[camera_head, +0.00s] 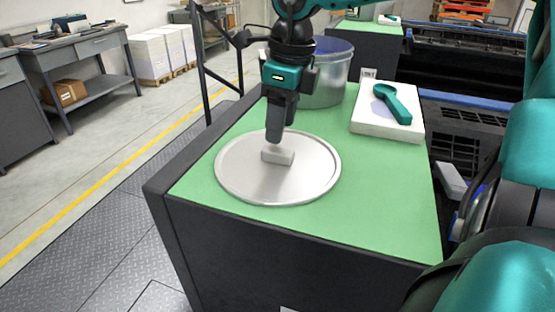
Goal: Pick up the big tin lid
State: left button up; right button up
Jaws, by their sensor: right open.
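The big tin lid (240,184) is a round, silvery disc with a raised rim and a small pale block handle (278,156) at its middle. It lies flat on the green top of a dark cabinet (370,220). My right gripper (275,138) points down just above the handle, its fingers seen nearly edge-on. It is open, and whether its fingers straddle the handle I cannot tell. My left gripper is not in view.
A large grey tin (330,88) stands behind the lid, partly hidden by my arm. A white block (385,124) with a teal scoop-like tool (393,104) on it lies at the back right. The green top right of the lid is clear.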

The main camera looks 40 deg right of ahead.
aim_at(278, 150)
jog(key=f, duration=0.4)
jog(key=shift+s+a, duration=0.1)
jog(key=shift+a, duration=0.15)
jog(key=shift+f, duration=0.5)
jog(key=shift+c, duration=0.4)
grip_shut()
